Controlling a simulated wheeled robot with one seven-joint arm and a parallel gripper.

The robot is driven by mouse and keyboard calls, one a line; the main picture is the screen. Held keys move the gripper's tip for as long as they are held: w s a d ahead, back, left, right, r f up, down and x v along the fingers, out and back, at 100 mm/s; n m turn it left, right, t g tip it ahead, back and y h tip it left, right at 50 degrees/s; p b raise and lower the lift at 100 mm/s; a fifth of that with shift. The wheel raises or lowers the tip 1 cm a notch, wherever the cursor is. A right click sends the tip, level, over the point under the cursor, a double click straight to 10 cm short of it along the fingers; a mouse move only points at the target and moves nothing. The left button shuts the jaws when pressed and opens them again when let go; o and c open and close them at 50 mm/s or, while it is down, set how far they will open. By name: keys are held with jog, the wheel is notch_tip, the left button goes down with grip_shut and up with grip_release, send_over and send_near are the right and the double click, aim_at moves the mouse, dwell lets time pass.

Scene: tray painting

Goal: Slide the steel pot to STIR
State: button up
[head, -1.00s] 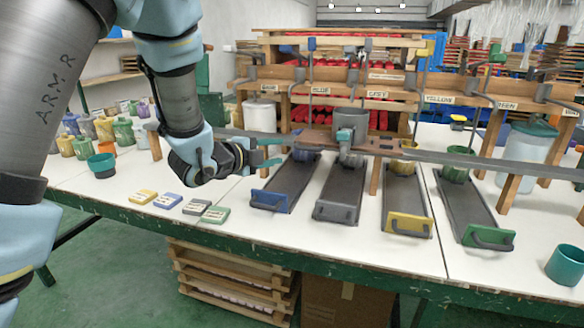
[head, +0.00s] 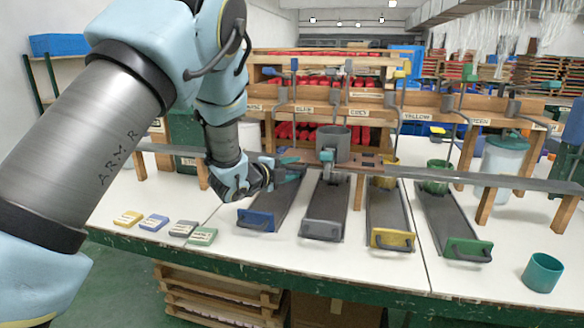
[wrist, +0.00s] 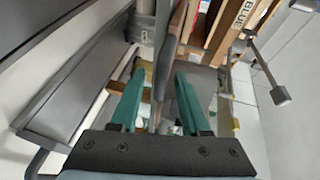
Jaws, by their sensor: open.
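The steel pot (head: 334,145), a grey cylinder, sits upright at the brown wooden carriage (head: 352,160) on the long grey rail, in front of the GREY label. My gripper (head: 296,166) is open at the left end of the carriage, left of the pot. In the wrist view its teal fingers (wrist: 158,108) stand apart on either side of a dark strip with brown edges. I cannot tell whether they touch it. The fingertips' far side is hidden. I cannot make out a readable STIR label.
The rail (head: 455,178) runs across the table. Below it lie sloped trays with blue (head: 257,219), grey (head: 322,230), yellow (head: 392,239) and green (head: 468,249) fronts. Several small cards (head: 183,229) lie front left. A teal cup (head: 542,273) stands at right.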

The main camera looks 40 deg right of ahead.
grip_shut()
dwell(0.3)
dwell(1.1)
